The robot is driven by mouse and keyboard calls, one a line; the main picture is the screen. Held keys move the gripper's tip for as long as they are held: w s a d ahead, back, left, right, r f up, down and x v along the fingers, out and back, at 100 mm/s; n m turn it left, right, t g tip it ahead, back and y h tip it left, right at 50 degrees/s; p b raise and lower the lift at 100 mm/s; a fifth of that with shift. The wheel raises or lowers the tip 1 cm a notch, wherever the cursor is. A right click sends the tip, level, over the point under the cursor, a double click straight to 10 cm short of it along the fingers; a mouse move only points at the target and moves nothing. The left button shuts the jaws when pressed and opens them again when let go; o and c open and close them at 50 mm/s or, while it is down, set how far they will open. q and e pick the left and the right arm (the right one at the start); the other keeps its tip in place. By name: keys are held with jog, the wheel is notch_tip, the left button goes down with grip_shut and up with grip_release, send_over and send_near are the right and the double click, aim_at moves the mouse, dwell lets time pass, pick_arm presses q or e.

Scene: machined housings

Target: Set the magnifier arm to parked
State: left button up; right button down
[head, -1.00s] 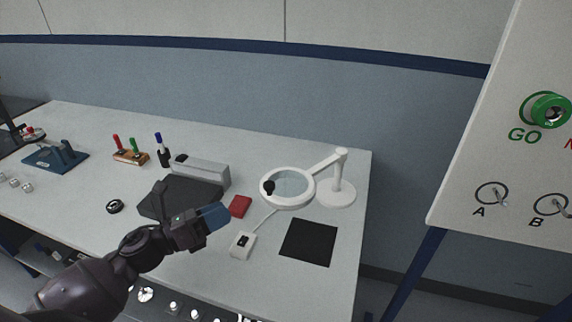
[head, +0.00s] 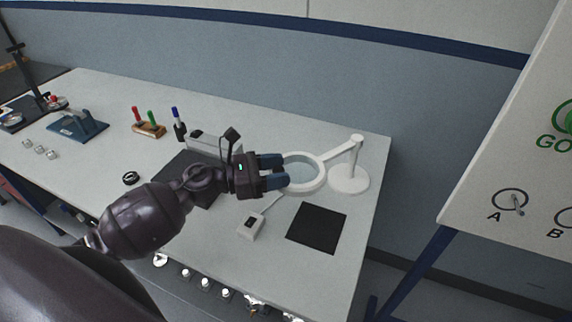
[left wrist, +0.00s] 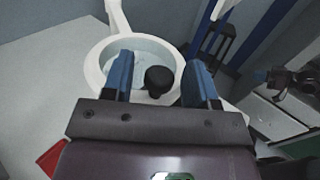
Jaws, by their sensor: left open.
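The magnifier arm is white, with a round base (head: 348,180), a short post and a ring-shaped lens head (head: 307,173) reaching left over the table. In the left wrist view the ring (left wrist: 96,72) lies just ahead, with a black knob (left wrist: 158,80) on its near rim. My left gripper (head: 277,171) is open at the left side of the ring. In the left wrist view its blue fingers (left wrist: 161,82) stand on either side of the knob, apart from it as far as I can tell. In the head view the gripper hides the knob. My right gripper is not in view.
A black square mat (head: 316,229) lies in front of the magnifier, and a white switch box (head: 251,226) left of it. A dark pad (head: 183,172), a grey block and a marker holder (head: 149,130) stand further left. A red item (left wrist: 52,158) shows in the wrist view.

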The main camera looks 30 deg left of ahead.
pick_arm(q)
jog(key=shift+x, duration=1.1)
jog(key=shift+c, duration=0.3)
grip_shut()
